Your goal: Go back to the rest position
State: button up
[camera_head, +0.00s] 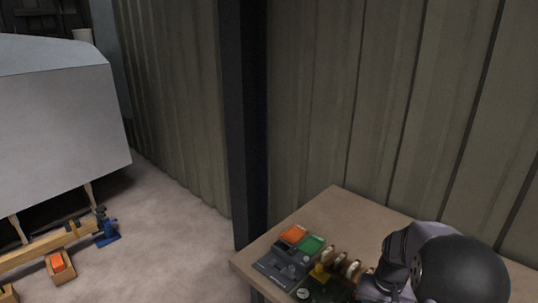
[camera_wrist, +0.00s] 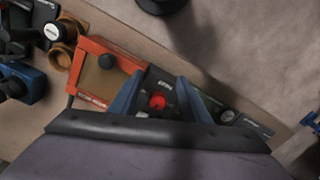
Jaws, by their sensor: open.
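My gripper (camera_wrist: 158,88) is in the wrist view with its two blue-grey fingers spread apart. It is open, and no held object shows between the fingers. Below and between them is a dark control box with a red button (camera_wrist: 157,101). I cannot tell whether the fingers touch the box. An orange-framed panel (camera_wrist: 85,66) with a black knob lies just left of the fingers. In the head view my arm reaches over the bench (camera_head: 345,215) at the lower right. The fingers cannot be made out there.
In the head view, an orange panel (camera_head: 294,234), green panel (camera_head: 312,245), grey box (camera_head: 277,266) and round brass-rimmed parts (camera_head: 340,262) crowd the bench's left part. A corrugated wall (camera_head: 390,100) stands behind. The bench's back middle is bare. A large grey hull (camera_head: 60,125) stands left.

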jog(key=s+a+n+g, duration=0.1)
jog(key=s+a, duration=0.3)
jog(key=s, duration=0.3)
jog(key=s+a+n, duration=0.1)
jog(key=s+a, duration=0.4)
jog(key=s, duration=0.2)
jog(key=a+r+n+t, duration=0.1)
jog(key=a+r+n, duration=0.2)
jog(key=a, duration=0.1)
notch_tip(320, 180, down, 42)
jog(key=b, duration=4.1)
jog(key=shift+r, duration=0.25)
jog(key=shift+r, duration=0.1)
